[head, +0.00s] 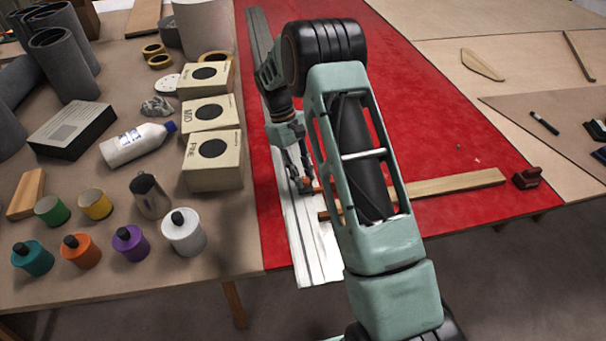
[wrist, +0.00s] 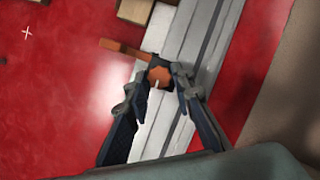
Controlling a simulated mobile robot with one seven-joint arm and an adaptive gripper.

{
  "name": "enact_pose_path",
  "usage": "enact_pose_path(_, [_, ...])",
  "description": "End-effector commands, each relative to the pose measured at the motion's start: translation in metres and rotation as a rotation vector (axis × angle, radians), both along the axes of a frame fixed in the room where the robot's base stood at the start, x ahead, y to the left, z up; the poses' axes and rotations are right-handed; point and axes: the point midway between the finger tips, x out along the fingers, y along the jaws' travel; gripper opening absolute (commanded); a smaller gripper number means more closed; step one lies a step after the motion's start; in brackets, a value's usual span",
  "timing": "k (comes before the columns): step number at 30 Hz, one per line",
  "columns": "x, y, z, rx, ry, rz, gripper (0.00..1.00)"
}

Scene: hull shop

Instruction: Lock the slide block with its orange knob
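The orange knob (wrist: 158,76) shows in the wrist view on a small dark slide block (wrist: 154,62), on the silver rail (wrist: 178,45). An orange bar (wrist: 121,47) extends from the block to the upper left. My gripper (wrist: 160,73) is open, with one fingertip on each side of the knob. Gaps seem to show beside the knob; I cannot tell whether either finger touches it. In the head view, my gripper (head: 303,183) is over the near part of the rail (head: 311,247), where my arm partly hides the block.
Boxes (head: 213,160), paint jars (head: 183,232) and a bottle (head: 137,144) crowd the left. The red surface beyond is mostly clear.

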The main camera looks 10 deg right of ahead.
Motion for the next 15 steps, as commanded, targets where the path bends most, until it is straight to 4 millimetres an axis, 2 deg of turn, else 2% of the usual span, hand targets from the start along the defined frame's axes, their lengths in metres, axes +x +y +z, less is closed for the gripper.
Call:
enact_pose_path(1, [-0.0001,0.0003,-0.0001,0.0,0.0,0.001,0.29])
enact_pose_path(3, [-0.0003,0.0001,-0.0001,0.0,0.001,0.001,0.37])
enact_pose_path(11, [-0.0003,-0.0005,0.0005,-0.002,0.001,0.0,0.37])
enact_pose_path(15, [0.0029,0.0014,0.0088,-0.002,0.0,0.001,0.37])
